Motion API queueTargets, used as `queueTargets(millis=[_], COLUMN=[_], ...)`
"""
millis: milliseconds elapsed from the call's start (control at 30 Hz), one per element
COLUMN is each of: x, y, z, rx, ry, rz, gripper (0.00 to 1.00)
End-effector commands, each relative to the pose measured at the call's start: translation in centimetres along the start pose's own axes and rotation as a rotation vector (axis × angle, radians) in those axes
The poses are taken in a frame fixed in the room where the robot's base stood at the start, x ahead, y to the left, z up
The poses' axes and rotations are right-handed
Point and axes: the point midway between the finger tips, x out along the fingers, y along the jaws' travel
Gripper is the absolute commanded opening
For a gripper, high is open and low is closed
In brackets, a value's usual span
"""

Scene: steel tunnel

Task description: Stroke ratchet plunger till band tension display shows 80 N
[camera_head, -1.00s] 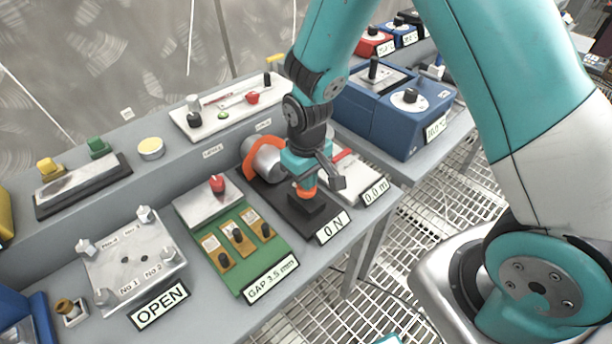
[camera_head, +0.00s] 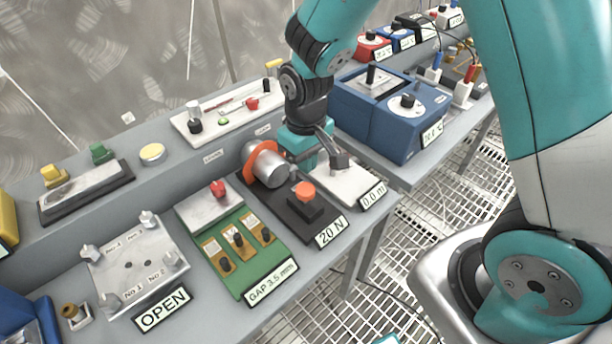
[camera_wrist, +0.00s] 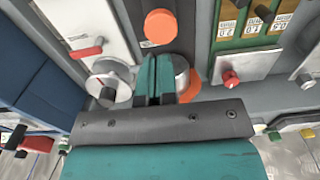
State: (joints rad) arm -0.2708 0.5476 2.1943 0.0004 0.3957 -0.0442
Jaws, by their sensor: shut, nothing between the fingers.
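The ratchet plunger is an orange-topped knob (camera_head: 305,191) on a black block, on a dark base plate (camera_head: 270,203). A silver cylinder with an orange band (camera_head: 262,163) lies at the back of that plate. The tension display (camera_head: 332,232) at its front reads 20 N. My gripper (camera_head: 325,158) is above and behind the plunger, to its upper right, apart from it. In the wrist view the shut fingers (camera_wrist: 155,80) point toward the orange knob (camera_wrist: 160,26), with the cylinder (camera_wrist: 184,78) close beside them. The fingers hold nothing.
A white panel with a 0.0 m display (camera_head: 373,195) stands just right of the plunger plate. A green panel (camera_head: 240,250) with a red knob and GAP 3.5 mm sign is to the left. A blue box (camera_head: 395,110) stands behind right.

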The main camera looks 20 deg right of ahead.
Motion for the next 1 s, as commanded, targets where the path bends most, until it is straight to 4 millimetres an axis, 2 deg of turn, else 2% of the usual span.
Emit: queueTargets(millis=[100, 300, 500, 1000], x=[-2.4, -4.8, -5.5, -5.4], y=[0.0, 0.0, 0.0, 0.0], z=[-0.1, -0.1, -0.1, -0.1], rx=[0.000, 0.000, 0.000, 0.000], ry=[0.007, 0.003, 0.001, 0.001], rz=[0.000, 0.000, 0.000, 0.000], gripper=[0.00, 0.00, 0.00, 0.00])
